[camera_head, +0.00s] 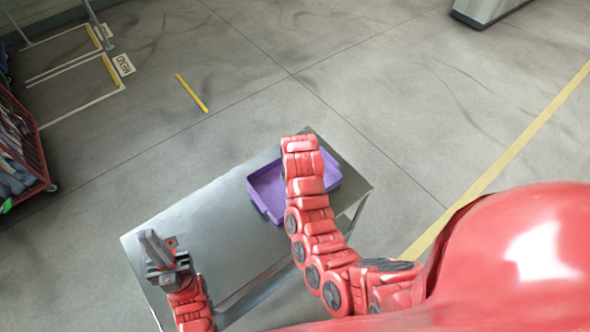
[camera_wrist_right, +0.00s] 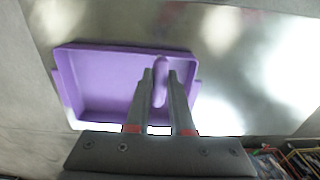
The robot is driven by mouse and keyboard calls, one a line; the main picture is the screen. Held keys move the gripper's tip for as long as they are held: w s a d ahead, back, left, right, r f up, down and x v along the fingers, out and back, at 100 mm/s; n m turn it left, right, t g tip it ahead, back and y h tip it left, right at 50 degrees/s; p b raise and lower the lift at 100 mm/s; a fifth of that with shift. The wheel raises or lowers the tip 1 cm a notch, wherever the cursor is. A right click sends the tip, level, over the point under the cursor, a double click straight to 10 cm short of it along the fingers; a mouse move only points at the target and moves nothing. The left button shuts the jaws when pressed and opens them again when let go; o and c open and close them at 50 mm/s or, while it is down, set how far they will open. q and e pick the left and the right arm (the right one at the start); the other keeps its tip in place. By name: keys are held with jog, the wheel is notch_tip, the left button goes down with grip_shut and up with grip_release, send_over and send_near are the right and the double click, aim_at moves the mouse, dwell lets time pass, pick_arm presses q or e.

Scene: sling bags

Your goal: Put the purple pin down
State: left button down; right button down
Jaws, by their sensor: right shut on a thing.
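The purple pin (camera_wrist_right: 160,90) is a slim, rounded purple piece in the right wrist view. It stands between the two fingertips of my right gripper (camera_wrist_right: 160,76), which is shut on it. Behind it is the purple tray (camera_wrist_right: 105,80), with the pin over the tray's right part. I cannot tell whether the pin touches the tray. In the head view, my right arm hides the pin and covers part of the tray (camera_head: 268,188). My left gripper (camera_head: 158,248) is over the table's left end, away from the tray; its finger gap is not clear.
The tray sits on a shiny metal table (camera_head: 205,222), near its far right end. The table's middle and left are bare. A red cart (camera_head: 22,150) with piled things stands on the floor at far left. A yellow strip (camera_head: 192,93) lies beyond the table.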

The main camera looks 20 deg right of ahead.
jog(key=w+d+f+b, duration=0.1)
jog(key=w+f+b, duration=0.1)
jog(key=w+b, duration=0.3)
jog(key=w+d+f+b, duration=0.2)
jog(key=w+f+b, duration=0.1)
jog(key=w+b, duration=0.3)
jog(key=shift+w+d, duration=0.25)
jog(key=shift+w, duration=0.3)
jog(key=c, duration=0.8)
grip_release()
jog(key=shift+r, duration=0.1)
